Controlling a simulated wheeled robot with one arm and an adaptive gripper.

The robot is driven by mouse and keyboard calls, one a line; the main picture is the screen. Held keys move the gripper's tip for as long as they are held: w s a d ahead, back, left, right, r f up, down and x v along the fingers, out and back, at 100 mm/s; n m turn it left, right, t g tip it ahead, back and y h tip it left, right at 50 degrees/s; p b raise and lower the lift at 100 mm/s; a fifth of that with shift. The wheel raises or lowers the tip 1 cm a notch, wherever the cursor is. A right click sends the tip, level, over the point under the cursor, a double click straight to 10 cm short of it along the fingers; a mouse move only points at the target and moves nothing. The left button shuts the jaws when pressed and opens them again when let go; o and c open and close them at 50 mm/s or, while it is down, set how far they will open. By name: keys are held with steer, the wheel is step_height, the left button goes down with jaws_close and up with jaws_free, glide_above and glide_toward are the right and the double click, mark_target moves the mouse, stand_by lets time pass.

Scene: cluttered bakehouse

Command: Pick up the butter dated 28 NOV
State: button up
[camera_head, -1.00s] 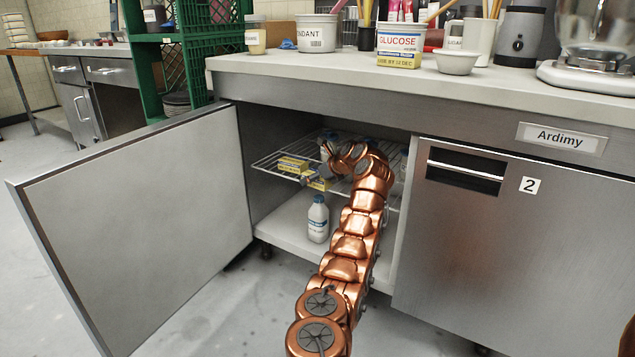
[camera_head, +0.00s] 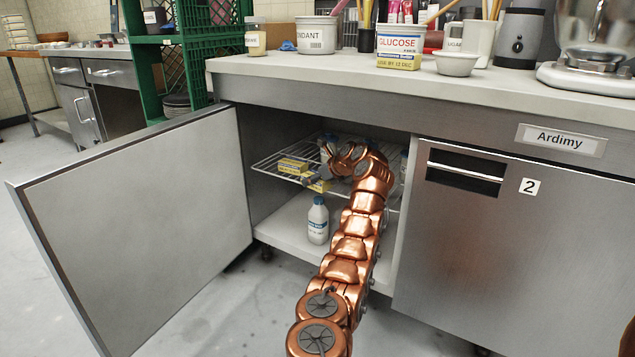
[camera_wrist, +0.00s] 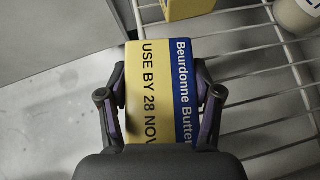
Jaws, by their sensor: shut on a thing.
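In the wrist view my gripper (camera_wrist: 161,108) is shut on a yellow and blue butter block (camera_wrist: 158,62). Its print reads "USE BY 28 NOV" and "Beurdonne Butter". One finger presses each side of it. The block is over or on the wire shelf; I cannot tell if it touches the wires. In the head view my gripper (camera_head: 316,175) is inside the open cabinet, partly hidden by my arm, and the held butter (camera_head: 320,186) shows as a small yellow patch. Another yellow butter block (camera_head: 292,166) lies on the wire shelf beside it, and part of it shows in the wrist view (camera_wrist: 185,6).
The wire shelf (camera_head: 267,165) sits above a cabinet floor with a white, blue-capped bottle (camera_head: 318,222). The open cabinet door (camera_head: 140,225) stands at the left, and a shut door (camera_head: 500,250) is at the right. A "12 DEC" butter block (camera_head: 398,61) is on the counter.

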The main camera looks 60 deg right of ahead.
steer(key=shift+f, duration=0.1)
steer(key=shift+c, duration=0.7)
